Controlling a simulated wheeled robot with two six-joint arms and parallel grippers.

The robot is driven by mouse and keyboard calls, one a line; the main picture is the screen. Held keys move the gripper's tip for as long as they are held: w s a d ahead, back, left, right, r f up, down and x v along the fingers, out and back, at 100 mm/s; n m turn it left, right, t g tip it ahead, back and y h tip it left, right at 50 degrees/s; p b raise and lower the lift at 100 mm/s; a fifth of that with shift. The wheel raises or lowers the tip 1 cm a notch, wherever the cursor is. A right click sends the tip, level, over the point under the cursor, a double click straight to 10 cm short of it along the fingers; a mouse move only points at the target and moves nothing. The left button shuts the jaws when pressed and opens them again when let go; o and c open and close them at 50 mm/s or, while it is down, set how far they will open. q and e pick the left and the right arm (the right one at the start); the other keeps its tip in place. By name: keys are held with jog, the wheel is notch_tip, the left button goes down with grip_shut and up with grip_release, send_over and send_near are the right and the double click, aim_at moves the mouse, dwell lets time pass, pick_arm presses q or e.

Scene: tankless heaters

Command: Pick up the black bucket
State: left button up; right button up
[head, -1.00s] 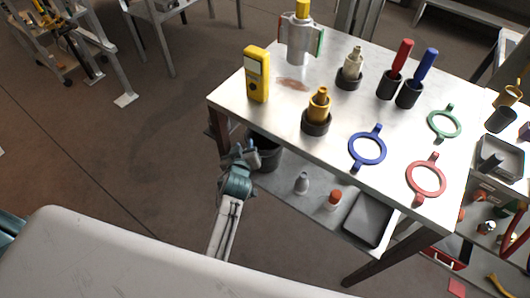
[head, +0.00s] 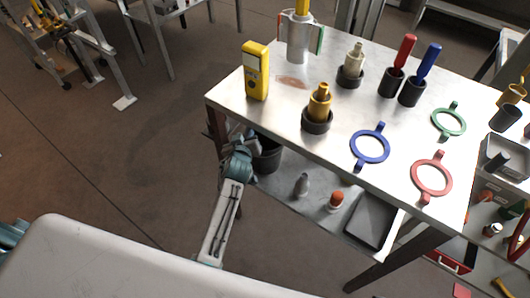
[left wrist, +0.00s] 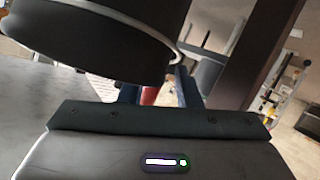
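The black bucket (head: 267,157) stands on the lower shelf under the near left corner of the metal table. My left gripper (head: 247,139) is right beside its left side, and my arm and the table edge hide part of the bucket. In the left wrist view a big dark round body with a pale rim, likely the bucket (left wrist: 90,40), fills the upper left, very close. The left fingers (left wrist: 157,90) show below it, apart, with a red thing visible in the gap beyond. I cannot tell whether they touch the bucket. My right gripper is in neither view.
The metal table (head: 285,65) holds a yellow meter (head: 255,72), a blue ring (head: 369,147), a red ring (head: 431,178) and several fittings. The lower shelf (head: 283,188) also holds small bottles and a dark tray (head: 373,220). A table leg (head: 220,130) is close to my gripper.

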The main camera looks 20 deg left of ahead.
pick_arm(q)
grip_shut()
dwell(1.4)
